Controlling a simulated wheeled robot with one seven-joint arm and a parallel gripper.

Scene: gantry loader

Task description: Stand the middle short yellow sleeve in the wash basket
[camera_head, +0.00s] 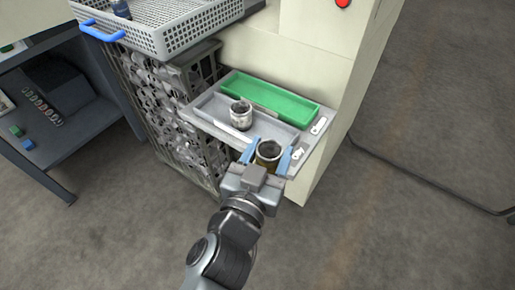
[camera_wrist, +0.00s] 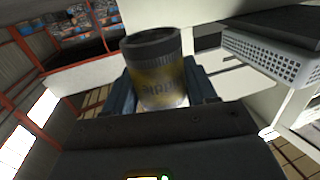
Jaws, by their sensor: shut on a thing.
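My gripper (camera_head: 268,158) is shut on a short yellow sleeve (camera_head: 268,152), with one blue finger on each side of it. The sleeve is upright at the front edge of the grey tray shelf in the head view; I cannot tell if it touches the shelf. In the wrist view the sleeve (camera_wrist: 155,70) shows a dark rim and a yellow band between the fingers (camera_wrist: 162,88). The wash basket (camera_head: 160,38) is a light grey perforated basket with blue handles at the upper left. A dark blue piece (camera_head: 121,8) stands in it. The basket also shows in the wrist view (camera_wrist: 275,58).
A silvery sleeve (camera_head: 241,115) stands in the grey tray (camera_head: 213,104). A green tray (camera_head: 270,98) lies behind it. A wire crate full of metal parts (camera_head: 168,115) stands below the basket. A dark bench (camera_head: 60,140) is at left. The floor at right is mostly clear.

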